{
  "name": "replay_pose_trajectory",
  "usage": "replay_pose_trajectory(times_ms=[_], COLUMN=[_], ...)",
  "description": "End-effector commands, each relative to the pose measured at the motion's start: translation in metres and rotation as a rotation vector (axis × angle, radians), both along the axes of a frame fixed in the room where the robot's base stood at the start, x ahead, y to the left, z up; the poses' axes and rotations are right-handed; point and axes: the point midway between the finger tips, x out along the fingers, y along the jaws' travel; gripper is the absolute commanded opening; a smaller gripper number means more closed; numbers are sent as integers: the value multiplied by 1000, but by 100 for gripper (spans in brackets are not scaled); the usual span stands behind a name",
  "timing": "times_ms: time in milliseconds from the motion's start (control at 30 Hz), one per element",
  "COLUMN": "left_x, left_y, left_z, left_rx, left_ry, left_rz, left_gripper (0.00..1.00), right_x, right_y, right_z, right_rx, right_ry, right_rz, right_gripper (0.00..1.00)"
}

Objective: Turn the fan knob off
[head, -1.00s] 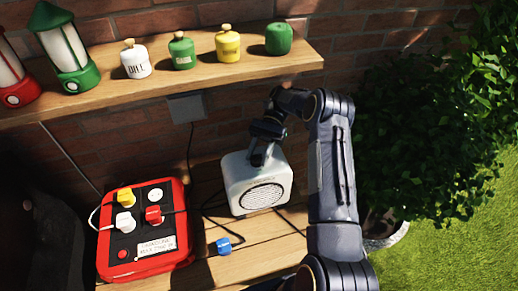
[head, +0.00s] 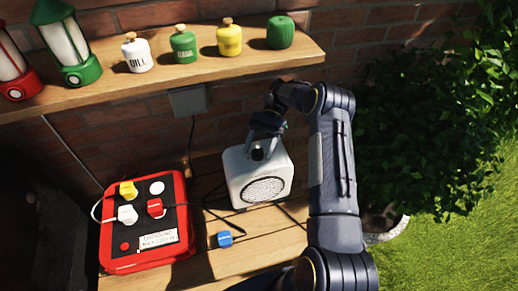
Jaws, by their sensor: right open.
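The fan is a small white box (head: 238,186) with a round dark grille on its front, standing on the lower wooden bench. A small dark knob (head: 257,154) shows on its top. My right gripper (head: 261,151) reaches down from above with its fingers open, one on each side of the knob. I cannot tell whether the fingers touch it. My left gripper is not in view.
A red power box (head: 148,262) with several plugs stands left of the fan. A blue plug (head: 225,239) lies between them, with black cables around. An upper shelf (head: 200,85) holds lanterns and several jars. Bushes are on the right.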

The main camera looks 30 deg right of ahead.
Motion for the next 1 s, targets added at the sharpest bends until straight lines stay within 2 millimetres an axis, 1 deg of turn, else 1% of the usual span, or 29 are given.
replay_pose_trajectory(times_ms=[133, 200, 233, 267, 533, 700, 800, 900, 1000], left_x=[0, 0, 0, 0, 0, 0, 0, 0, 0], left_y=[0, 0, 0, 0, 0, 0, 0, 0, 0], left_z=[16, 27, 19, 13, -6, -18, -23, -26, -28], left_rx=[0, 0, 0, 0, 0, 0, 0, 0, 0], left_ry=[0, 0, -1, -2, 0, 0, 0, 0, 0], left_rz=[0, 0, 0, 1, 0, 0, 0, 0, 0], left_gripper=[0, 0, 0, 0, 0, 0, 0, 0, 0], right_x=[0, 0, -3, -7, -44, -77, -93, -105, -114], right_y=[-1, -1, 1, 4, 27, 47, 57, 65, 70], right_z=[22, 38, 36, 39, 88, 104, 112, 119, 124], right_rx=[1, 3, 0, -2, -2, -2, -2, -2, -2], right_ry=[-2, -3, -3, -3, -4, -2, -2, -1, -1], right_rz=[-2, -3, 1, 2, 2, 1, 1, 0, 0], right_gripper=[56, 56, 56, 56, 56, 56, 56, 56, 56])
